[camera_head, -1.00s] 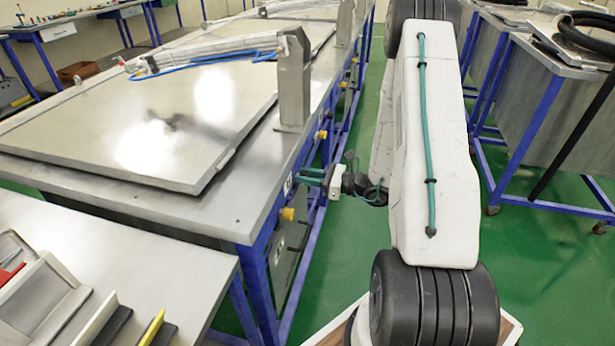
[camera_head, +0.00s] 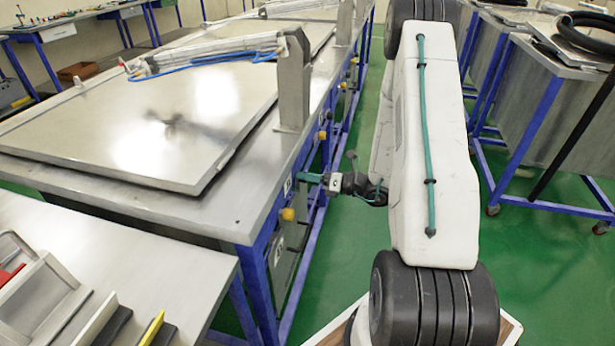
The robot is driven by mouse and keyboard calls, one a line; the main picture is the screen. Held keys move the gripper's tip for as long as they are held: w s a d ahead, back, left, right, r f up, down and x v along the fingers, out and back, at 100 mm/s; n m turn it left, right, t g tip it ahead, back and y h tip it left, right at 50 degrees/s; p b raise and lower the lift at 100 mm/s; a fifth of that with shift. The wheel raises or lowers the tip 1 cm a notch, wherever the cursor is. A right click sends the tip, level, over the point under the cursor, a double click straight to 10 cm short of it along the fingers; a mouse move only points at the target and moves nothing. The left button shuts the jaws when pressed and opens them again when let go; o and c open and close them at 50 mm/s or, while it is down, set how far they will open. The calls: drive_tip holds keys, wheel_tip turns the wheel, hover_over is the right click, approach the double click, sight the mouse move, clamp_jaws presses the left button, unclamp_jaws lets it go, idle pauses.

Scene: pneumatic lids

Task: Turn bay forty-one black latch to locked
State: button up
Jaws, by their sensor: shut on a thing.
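My gripper (camera_head: 306,178), with teal fingers, reaches left from my arm to the blue front frame of the steel bench (camera_head: 200,225). Its fingertips meet the bench front just right of a small white number plate (camera_head: 287,185), whose figures are too small to read. It is shut on a small part there, taken to be the black latch. The latch is hidden by the fingers, so its angle cannot be told.
Yellow knobs (camera_head: 287,214) sit on the bench front below and beyond my gripper. A large flat steel lid (camera_head: 120,130) lies on the bench beside an upright post (camera_head: 293,80).

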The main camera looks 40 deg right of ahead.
idle(0.3)
drive_tip(key=o, duration=1)
drive_tip(key=shift+c, duration=0.2)
drive_tip(key=v, duration=0.7)
drive_tip(key=shift+s+d, duration=0.25)
drive_tip(key=shift+d, duration=0.05)
